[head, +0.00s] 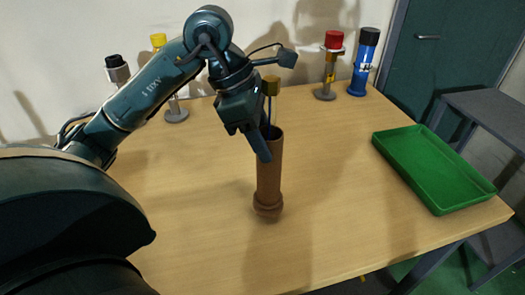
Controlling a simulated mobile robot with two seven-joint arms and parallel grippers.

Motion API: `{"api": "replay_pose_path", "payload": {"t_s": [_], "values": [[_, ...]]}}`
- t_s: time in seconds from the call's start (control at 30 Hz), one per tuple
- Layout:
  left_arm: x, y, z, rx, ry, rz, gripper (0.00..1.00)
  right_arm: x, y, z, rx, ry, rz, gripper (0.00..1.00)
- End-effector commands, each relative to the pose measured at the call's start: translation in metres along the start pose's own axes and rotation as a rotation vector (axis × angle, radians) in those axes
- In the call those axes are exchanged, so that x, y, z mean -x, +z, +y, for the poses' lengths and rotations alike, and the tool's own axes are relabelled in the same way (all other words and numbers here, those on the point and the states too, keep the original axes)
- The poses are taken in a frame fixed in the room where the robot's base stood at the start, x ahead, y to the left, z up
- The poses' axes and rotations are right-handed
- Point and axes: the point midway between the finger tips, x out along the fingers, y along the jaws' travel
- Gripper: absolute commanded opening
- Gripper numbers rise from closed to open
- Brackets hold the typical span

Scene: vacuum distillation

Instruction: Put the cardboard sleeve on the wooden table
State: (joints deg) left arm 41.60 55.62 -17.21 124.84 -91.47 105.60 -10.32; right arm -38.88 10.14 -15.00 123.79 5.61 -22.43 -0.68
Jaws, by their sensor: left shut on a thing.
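The cardboard sleeve (269,178) is a tall brown tube with a wider collar at its lower end, upright in the middle of the head view. My left gripper (266,140) is at its upper rim, shut on the tube wall, with one finger on the outside. The wooden table (190,235) is a light wood top under the sleeve. I cannot tell whether the sleeve's lower end touches the tabletop or hangs just above it. My right gripper is not in view.
A green tray (432,165) lies at the table's right side. At the back stand a blue bottle (363,65), a red-topped item on a stand (329,70) and a yellow-topped item (158,42). The tabletop around the sleeve is clear.

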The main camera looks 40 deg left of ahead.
Motion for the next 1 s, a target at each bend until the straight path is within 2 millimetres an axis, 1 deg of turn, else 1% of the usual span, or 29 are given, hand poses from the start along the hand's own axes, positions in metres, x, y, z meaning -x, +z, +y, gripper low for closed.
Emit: {"api": "replay_pose_path", "payload": {"t_s": [0.03,0.1,0.2,0.47,0.6,0.63,0.87,1.0], "values": [[-0.01,-0.005,-0.001,0.001,-0.004,0.003,0.04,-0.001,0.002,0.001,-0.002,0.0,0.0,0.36],[-0.019,-0.008,-0.001,0.0,-0.002,0.001,0.04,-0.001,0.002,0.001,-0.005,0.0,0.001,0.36],[-0.026,-0.011,-0.001,-0.001,-0.001,0.0,0.04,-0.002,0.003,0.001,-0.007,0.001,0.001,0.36],[-0.027,-0.011,0.0,-0.002,0.001,-0.001,0.04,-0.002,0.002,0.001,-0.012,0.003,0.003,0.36],[-0.032,-0.013,0.0,-0.002,0.001,-0.001,0.04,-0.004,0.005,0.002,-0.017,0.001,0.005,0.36],[-0.03,-0.013,0.0,-0.002,0.0,0.0,0.43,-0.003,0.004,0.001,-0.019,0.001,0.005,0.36],[-0.03,-0.012,0.0,-0.002,-0.001,0.001,0.62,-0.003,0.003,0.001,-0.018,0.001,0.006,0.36],[-0.03,-0.012,0.0,-0.002,-0.001,0.001,0.63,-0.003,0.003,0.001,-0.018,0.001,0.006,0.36]]}}
